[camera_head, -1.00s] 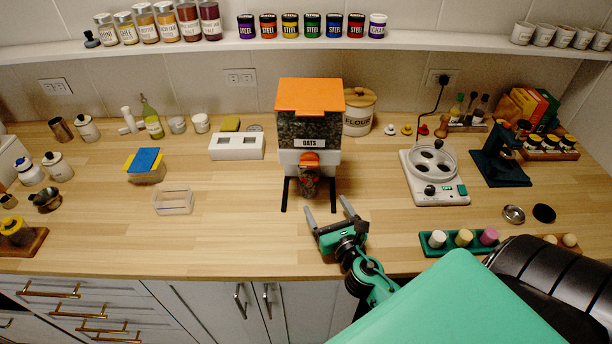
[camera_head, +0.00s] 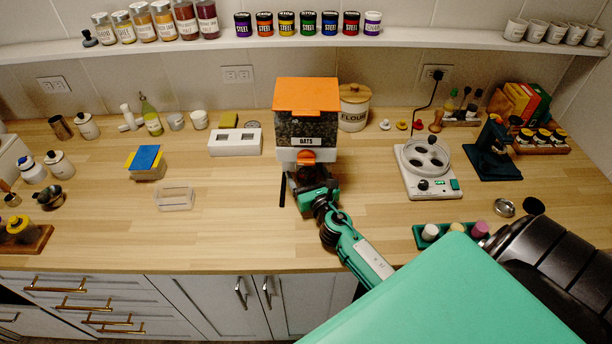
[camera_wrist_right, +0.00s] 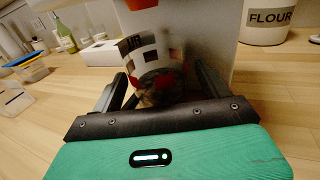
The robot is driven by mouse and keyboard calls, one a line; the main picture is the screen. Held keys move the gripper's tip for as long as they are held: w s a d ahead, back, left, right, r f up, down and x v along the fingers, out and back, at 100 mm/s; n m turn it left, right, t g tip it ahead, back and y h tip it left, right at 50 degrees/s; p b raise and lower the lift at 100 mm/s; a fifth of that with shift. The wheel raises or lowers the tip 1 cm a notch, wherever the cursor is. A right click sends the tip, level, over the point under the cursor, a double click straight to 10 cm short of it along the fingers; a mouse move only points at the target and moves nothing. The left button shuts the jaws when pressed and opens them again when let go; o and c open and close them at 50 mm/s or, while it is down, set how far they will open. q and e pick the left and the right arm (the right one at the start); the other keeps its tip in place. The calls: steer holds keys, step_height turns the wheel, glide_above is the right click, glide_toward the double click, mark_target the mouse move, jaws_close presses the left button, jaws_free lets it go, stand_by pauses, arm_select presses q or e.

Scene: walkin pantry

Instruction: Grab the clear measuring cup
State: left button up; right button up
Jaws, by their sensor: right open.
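The clear measuring cup (camera_wrist_right: 152,66) stands upright under the spout of the oats dispenser (camera_head: 305,122). In the right wrist view it shows dark printed marks on its wall and dark and red patches low down. My right gripper (camera_head: 309,186) is at the foot of the dispenser, its fingers open on either side of the cup. In the head view the gripper hides most of the cup. Whether either finger touches the cup, I cannot tell. My left gripper is not in view.
A flour canister (camera_head: 353,107) stands behind the dispenser to the right. A white two-slot block (camera_head: 235,142) and a clear empty box (camera_head: 175,198) are to the left. A white appliance with a round bowl (camera_head: 428,172) is to the right.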

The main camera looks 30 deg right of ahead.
steer(key=shift+w, duration=0.2)
steer(key=c, duration=1.1)
steer(key=shift+d+r, duration=0.1)
